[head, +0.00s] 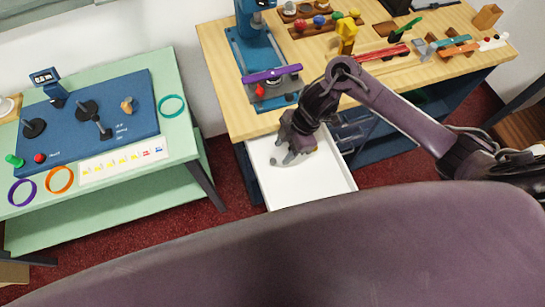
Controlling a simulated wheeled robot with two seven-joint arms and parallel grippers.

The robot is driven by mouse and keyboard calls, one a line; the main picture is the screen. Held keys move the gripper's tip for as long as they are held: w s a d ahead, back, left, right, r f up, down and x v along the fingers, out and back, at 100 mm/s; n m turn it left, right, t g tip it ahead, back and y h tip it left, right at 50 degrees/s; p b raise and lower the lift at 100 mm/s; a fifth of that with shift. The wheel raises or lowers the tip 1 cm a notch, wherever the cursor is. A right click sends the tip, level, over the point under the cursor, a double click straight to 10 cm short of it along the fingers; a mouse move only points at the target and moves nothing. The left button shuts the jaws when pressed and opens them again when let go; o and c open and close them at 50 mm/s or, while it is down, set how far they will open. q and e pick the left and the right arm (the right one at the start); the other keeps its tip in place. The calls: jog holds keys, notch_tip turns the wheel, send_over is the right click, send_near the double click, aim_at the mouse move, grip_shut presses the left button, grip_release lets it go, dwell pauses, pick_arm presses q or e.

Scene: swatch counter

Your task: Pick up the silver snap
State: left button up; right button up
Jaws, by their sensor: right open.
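A small grey, rounded piece that looks like the silver snap (273,162) lies on the white floor of the pulled-out drawer (312,188). My right gripper (289,157) reaches down into the drawer just right of this piece. Its fingers are apart, with nothing seen held. They are close to the piece, but I cannot tell whether they touch it. The gripper and wrist hide the back of the drawer. My left gripper is not in view.
The drawer sticks out below the wooden counter (222,62). On the counter stand a blue press (253,50), a rack with coloured knobs (318,22) and several hand tools. A green table (105,64) with a blue control panel (62,125) is at the left.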

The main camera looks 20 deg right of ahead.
aim_at(272, 162)
jog(key=x, duration=0.4)
jog(key=shift+w+a+r+p, duration=0.15)
jog(key=shift+w+a+p, duration=0.05)
jog(key=shift+p, duration=0.15)
jog(key=shift+a+f, duration=0.1)
jog(key=shift+f, duration=0.35)
jog(key=c, duration=0.9)
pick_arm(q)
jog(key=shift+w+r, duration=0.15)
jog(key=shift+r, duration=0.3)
pick_arm(e)
grip_shut()
